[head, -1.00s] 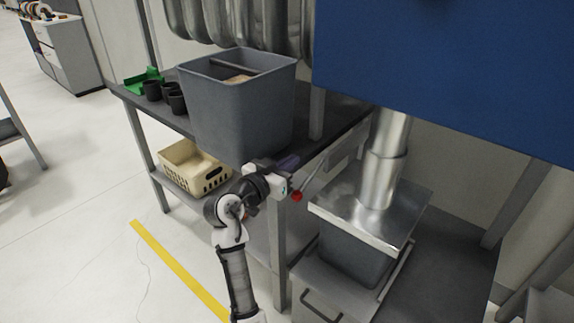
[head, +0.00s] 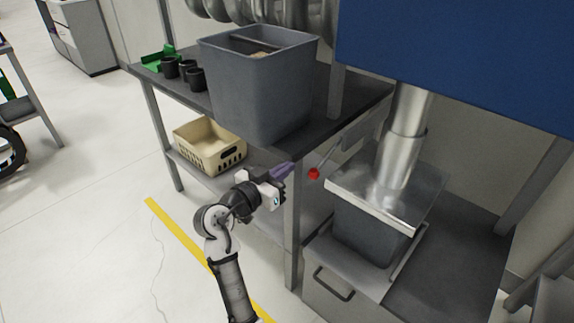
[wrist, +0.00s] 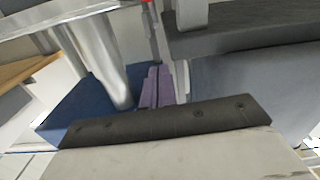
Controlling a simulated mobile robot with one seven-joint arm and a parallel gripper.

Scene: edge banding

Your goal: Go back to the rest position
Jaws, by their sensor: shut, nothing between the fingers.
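My gripper (head: 284,172) is at the end of my raised arm, in front of the shelf's corner leg. Its purple fingers are together with nothing between them. They also show in the wrist view (wrist: 157,86), pointing toward a lever with a red knob. In the head view the red knob (head: 314,174) is just right of the fingertips, with a small gap. The metal lever (head: 328,155) runs up from it toward the right.
A grey bin (head: 262,90) stands on the dark shelf (head: 345,105), with black cups (head: 188,72) to its left. A cream basket (head: 209,147) sits below. A metal-lidded bin (head: 372,235) under a duct (head: 404,130) stands right. The floor at left (head: 80,220) is clear.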

